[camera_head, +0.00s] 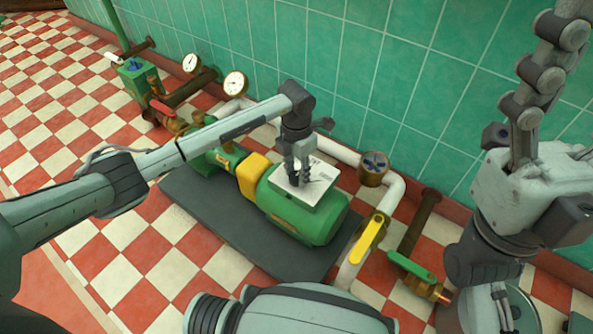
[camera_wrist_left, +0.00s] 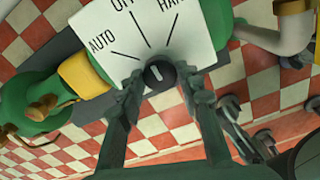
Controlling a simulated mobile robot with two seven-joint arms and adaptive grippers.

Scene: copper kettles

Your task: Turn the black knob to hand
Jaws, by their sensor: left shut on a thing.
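The black knob (camera_wrist_left: 158,74) sits on a white plate (camera_wrist_left: 150,25) marked AUTO, OFF and HAND, with OFF and HAND partly cut off by the view's edge. The knob's white mark points up and slightly left, roughly along the OFF line. My left gripper (camera_wrist_left: 160,82) has a finger on each side of the knob and is shut on it. In the head view my left gripper (camera_head: 300,180) comes down onto the plate (camera_head: 318,190) on the green motor (camera_head: 312,222) and hides the knob. My right gripper (camera_head: 535,90) is at the right, its fingertips not clearly seen.
A yellow-handled valve (camera_head: 370,238) and a green-handled valve (camera_head: 412,266) stand right of the motor. A white pipe (camera_head: 393,195) runs behind it along the green tiled wall. Two gauges (camera_head: 235,84) and a red-handled valve (camera_head: 162,108) are at the back left.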

